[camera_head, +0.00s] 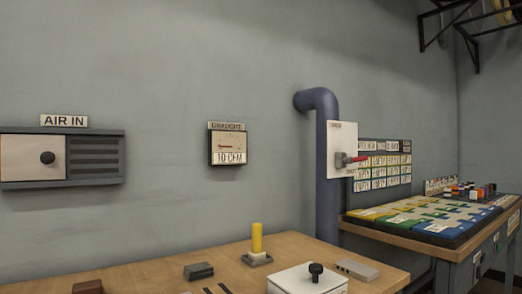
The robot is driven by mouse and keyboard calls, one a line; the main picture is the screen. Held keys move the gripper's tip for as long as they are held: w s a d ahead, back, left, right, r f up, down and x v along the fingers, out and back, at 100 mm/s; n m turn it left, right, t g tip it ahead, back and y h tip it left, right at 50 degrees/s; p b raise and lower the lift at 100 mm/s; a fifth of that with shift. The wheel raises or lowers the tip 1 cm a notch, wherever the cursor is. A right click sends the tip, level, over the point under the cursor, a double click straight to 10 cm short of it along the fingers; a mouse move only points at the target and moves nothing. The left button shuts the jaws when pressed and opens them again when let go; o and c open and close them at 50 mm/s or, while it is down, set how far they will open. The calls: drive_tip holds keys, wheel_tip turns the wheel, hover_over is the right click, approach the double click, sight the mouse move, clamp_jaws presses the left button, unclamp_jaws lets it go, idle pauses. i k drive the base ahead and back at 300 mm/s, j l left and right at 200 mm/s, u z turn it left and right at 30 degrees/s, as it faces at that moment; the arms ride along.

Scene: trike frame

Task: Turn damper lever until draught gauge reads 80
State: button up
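The damper lever (353,158) has a red handle and sits on a white plate (342,141) in front of the blue-grey pipe. The handle points right, roughly level. The draught gauge (228,144) hangs on the wall to the left of the pipe, under a "DRAUGHT" label. Its lower panel reads "10 CFM", and its red needle points left. My gripper is not in view.
A wooden bench (150,277) with a yellow cylinder (257,238), a white box with a black knob (308,279) and small blocks spans the front. An "AIR IN" vent (95,158) is at left. A second table (420,245) with coloured cards stands right of the blue-grey pipe (327,190).

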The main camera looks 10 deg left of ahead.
sight(349, 161)
drive_tip(key=i+l+u, duration=0.1)
drive_tip(key=l+u, duration=0.2)
drive_tip(key=u, duration=0.2)
drive_tip(key=l+u, duration=0.35)
drive_tip(key=u, duration=0.15)
drive_tip(key=l+u, duration=0.15)
drive_tip(key=l, duration=0.45)
drive_tip(key=l+u, duration=0.1)
drive_tip(key=l, duration=0.45)
drive_tip(key=l+u, duration=0.15)
drive_tip(key=l, duration=0.45)
drive_tip(key=k+l+u, duration=0.1)
drive_tip(key=l, duration=0.45)
drive_tip(key=k+l+u, duration=0.15)
drive_tip(key=l, duration=0.45)
